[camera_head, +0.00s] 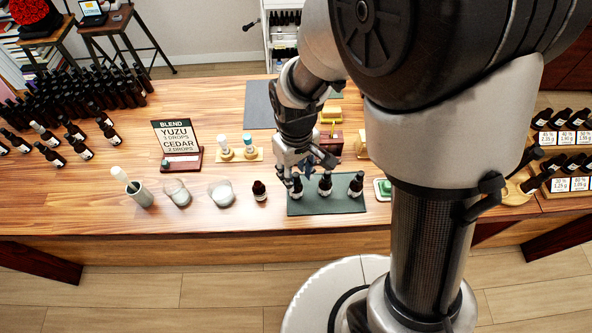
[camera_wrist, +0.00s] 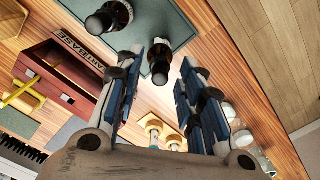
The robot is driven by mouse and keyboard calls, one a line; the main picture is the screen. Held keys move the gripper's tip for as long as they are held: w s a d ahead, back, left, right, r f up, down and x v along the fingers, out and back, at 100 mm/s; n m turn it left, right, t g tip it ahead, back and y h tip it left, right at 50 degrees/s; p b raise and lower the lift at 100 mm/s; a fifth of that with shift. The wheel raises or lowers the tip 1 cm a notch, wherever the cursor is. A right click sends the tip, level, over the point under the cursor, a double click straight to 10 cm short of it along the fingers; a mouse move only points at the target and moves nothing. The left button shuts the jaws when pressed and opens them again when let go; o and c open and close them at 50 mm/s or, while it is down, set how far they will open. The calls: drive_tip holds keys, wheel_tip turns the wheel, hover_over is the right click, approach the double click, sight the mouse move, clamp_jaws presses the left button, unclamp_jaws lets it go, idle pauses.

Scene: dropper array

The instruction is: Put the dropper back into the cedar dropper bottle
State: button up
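My gripper (camera_head: 306,165) is low over the left part of the dark green mat (camera_head: 340,205). In the wrist view its blue-padded fingers (camera_wrist: 168,80) are spread apart, with a dark dropper bottle (camera_wrist: 160,62) showing in the gap near the tips. On the mat stand three dark bottles with black tops: a left one (camera_head: 296,187), a middle one (camera_head: 325,185) and a right one (camera_head: 356,185). Another bottle in the wrist view (camera_wrist: 115,16) stands on the mat too. Labels are too small to read, so I cannot tell which is cedar. I see no separate dropper.
A dark bottle (camera_head: 259,191) stands left of the mat. A blend card (camera_head: 178,140) reads yuzu 3 drops, cedar 2 drops. A dark red box (camera_wrist: 70,75) stands behind the mat.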

wheel_tip(320, 180, up, 11)
drive_tip(key=s+d+r+m+t+b, duration=0.4)
drive_tip(key=s+d+m+b, duration=0.1)
drive_tip(key=s+d, duration=0.6)
drive_tip(key=shift+s+m+t+b, duration=0.3)
drive_tip(key=shift+s+m, duration=0.4)
drive_tip(key=shift+s, duration=0.55)
drive_tip(key=shift+r, duration=0.1)
idle(1.0)
